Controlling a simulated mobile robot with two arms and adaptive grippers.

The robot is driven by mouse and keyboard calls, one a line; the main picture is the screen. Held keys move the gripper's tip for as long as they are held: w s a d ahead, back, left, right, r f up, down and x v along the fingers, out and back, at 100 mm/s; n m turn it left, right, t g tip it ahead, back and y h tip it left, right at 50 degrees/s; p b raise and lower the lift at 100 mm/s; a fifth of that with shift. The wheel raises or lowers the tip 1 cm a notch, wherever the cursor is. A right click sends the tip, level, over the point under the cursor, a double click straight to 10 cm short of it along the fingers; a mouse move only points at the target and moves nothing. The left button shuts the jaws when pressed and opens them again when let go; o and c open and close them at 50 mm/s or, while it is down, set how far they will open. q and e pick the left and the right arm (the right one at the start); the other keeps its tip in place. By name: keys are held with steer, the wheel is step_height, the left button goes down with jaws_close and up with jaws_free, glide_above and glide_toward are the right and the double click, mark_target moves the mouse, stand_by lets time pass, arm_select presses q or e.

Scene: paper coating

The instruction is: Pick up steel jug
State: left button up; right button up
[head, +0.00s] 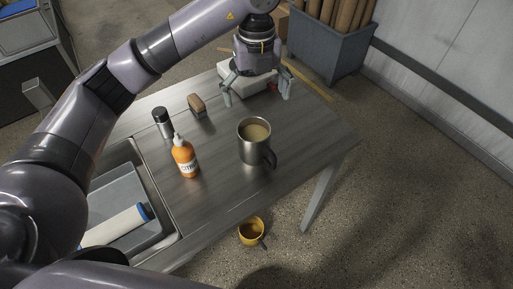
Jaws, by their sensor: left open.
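The steel jug (252,146) stands upright on the grey metal table (215,182), near its right part. It holds a pale beige liquid, and its dark handle points to the lower right. My left gripper (257,98) is open and empty, pointing down above the far part of the table. It is behind the jug in the picture and apart from it. My right gripper is not in view.
An orange bottle (185,160), a dark cylinder (163,123) and a brown block (197,105) stand left of the jug. A white box (229,75) lies behind my left gripper. A sink (130,186) holds a roller (116,226). A yellow cup (251,231) shows below the table edge.

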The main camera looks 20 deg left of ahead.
arm_select(q)
step_height(320, 180, down, 3)
steer(key=p, duration=0.2)
glide_above(256, 128)
steer(key=s+d, duration=0.1)
steer(key=s, duration=0.3)
step_height(256, 128, down, 8)
steer(key=f, duration=0.1)
steer(key=f+p, duration=0.1)
steer(key=f, duration=0.1)
steer(key=f+p, duration=0.1)
steer(key=shift+s+f, duration=0.3)
steer(key=shift+f, duration=0.4)
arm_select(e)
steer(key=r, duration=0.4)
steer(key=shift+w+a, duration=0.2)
arm_select(q)
steer(key=shift+c, duration=0.2)
steer(key=c, duration=1.4)
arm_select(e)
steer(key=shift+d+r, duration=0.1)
arm_select(q)
steer(key=shift+w+r, duration=0.1)
steer(key=shift+r, duration=0.05)
